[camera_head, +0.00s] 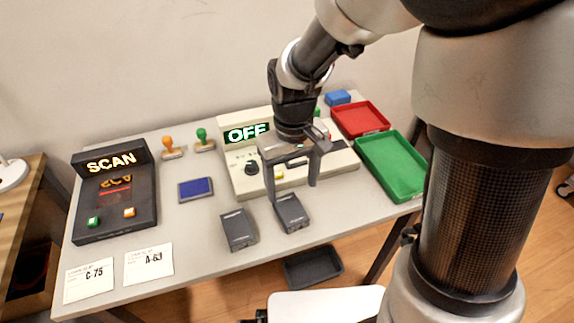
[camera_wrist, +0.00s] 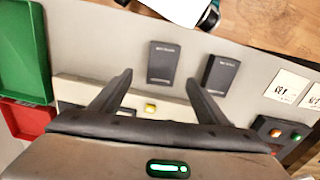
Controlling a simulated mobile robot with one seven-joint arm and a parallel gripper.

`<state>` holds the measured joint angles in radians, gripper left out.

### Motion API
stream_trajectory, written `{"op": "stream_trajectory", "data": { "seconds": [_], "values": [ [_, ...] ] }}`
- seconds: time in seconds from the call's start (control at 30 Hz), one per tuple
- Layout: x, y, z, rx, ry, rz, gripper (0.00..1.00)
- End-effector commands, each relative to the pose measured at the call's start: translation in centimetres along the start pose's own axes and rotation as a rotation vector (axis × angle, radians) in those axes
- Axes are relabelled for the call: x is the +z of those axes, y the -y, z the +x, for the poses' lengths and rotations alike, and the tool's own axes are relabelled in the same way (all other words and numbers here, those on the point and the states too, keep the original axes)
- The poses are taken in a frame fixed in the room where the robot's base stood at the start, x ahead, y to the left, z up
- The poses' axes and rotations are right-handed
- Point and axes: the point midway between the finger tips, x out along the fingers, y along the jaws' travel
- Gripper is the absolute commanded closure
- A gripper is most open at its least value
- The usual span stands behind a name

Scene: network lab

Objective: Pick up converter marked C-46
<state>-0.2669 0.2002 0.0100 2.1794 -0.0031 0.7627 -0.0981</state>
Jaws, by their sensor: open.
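Two dark grey box-shaped converters lie on the table near its front edge. The right one (camera_head: 290,213) also shows in the wrist view (camera_wrist: 163,62); the left one (camera_head: 239,229) also shows there (camera_wrist: 220,74). Each has small print on top, too small to read, so I cannot tell which is C-46. My gripper (camera_head: 292,190) points down with its fingers apart and empty. In the wrist view my gripper (camera_wrist: 159,80) has its fingertips pointing toward the right converter, with nothing between them.
A panel reading OFF (camera_head: 247,133) stands behind the converters. A SCAN device (camera_head: 112,190) and cards marked C-75 (camera_head: 89,281) and A-63 (camera_head: 149,264) are at left. Red (camera_head: 360,119) and green (camera_head: 392,165) trays are at right. A blue pad (camera_head: 196,189) and two stamps lie behind.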

Motion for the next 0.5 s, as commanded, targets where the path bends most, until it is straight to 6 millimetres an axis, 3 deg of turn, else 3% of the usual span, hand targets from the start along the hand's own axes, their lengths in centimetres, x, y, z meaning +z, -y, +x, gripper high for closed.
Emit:
{"op": "stream_trajectory", "data": {
  "seconds": [0.03, 0.27, 0.5],
  "values": [
    [0.1, 0.0, 1.1, 0.000, 0.002, 0.000, 0.31],
    [0.0, 0.0, 2.7, 0.000, 0.000, 0.000, 0.31],
    [0.6, 0.6, 6.1, 0.000, 0.002, -0.001, 0.31]
  ]
}}
